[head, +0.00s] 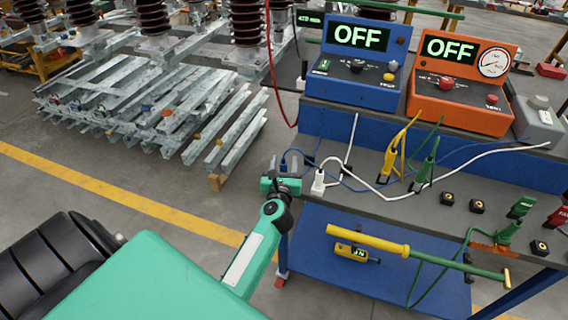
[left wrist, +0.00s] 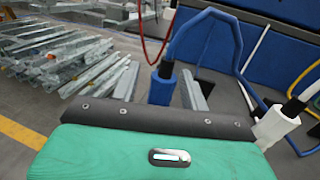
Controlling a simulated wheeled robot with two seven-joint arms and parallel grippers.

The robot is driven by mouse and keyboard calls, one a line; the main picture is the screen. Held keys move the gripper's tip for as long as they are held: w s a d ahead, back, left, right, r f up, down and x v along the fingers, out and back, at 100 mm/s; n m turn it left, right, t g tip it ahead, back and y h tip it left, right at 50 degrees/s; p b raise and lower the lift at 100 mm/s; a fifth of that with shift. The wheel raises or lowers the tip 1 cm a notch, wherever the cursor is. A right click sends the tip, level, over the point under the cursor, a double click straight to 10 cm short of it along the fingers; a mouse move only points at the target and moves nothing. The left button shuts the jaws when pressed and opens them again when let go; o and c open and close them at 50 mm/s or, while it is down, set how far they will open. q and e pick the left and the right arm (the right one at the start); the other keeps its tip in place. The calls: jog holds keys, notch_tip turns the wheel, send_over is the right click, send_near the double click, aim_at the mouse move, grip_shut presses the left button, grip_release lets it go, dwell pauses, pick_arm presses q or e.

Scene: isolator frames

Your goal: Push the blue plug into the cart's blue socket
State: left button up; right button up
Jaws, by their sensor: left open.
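The blue plug (left wrist: 161,86) stands upright between the two grey fingers of my open left gripper (left wrist: 161,92) in the left wrist view, with its blue cable rising from the top. A gap shows between the plug and the right finger. The plug's lower end is hidden behind the gripper body, so I cannot tell whether it sits in the socket. In the head view the left gripper (head: 283,175) is at the left front corner of the cart's grey top (head: 365,165). The blue socket is not visible. My right gripper is not in view.
A white plug (head: 318,183) stands just right of the gripper, also in the left wrist view (left wrist: 277,124). Yellow (head: 387,163) and green plugs (head: 424,172) stand farther right. Blue (head: 361,63) and orange (head: 463,76) OFF boxes are behind.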

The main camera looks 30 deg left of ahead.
pick_arm(q)
jog(key=shift+s, duration=0.1)
jog(key=b+v, duration=0.2)
jog(key=v, duration=1.1)
jog(key=shift+s+d, duration=0.2)
jog(key=shift+d, duration=0.05)
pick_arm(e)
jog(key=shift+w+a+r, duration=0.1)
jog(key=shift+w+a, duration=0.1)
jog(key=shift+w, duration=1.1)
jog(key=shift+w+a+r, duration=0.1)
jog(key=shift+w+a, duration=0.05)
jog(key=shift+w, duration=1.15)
pick_arm(q)
jog(key=shift+f, duration=0.1)
